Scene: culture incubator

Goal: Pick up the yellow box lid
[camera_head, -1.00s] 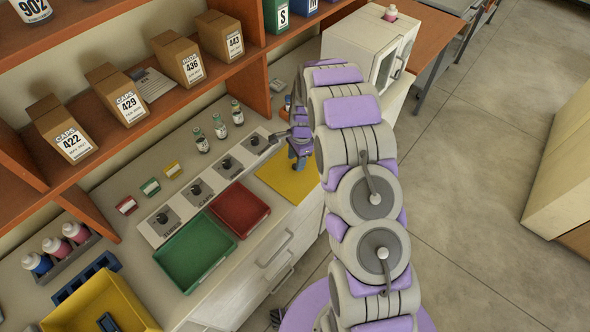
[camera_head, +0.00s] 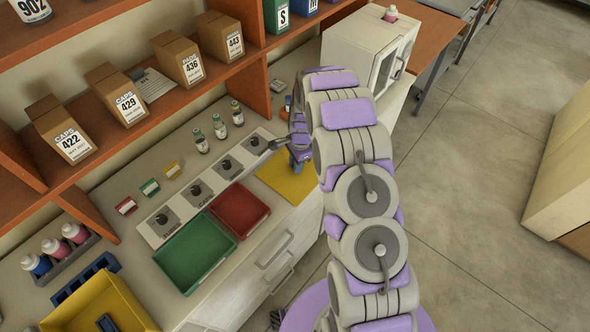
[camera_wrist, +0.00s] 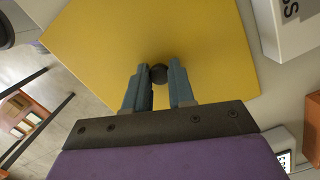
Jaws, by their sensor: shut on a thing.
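The yellow box lid (camera_head: 283,183) is a flat square panel at the right end of the counter, beside the red tray. In the wrist view the lid (camera_wrist: 190,35) fills most of the picture, with a small dark round knob (camera_wrist: 158,73) on it. My gripper (camera_wrist: 159,82) is shut on the knob, one blue-grey finger on each side. In the head view my gripper (camera_head: 299,158) is over the lid, partly hidden by my arm. I cannot tell whether the lid is clear of the counter.
The red tray (camera_head: 262,226) and green tray (camera_head: 186,283) lie left of the lid. A yellow box (camera_head: 66,318) stands at the lower left. A white incubator (camera_head: 345,50) stands behind. Several vials (camera_head: 220,127) stand under the shelf.

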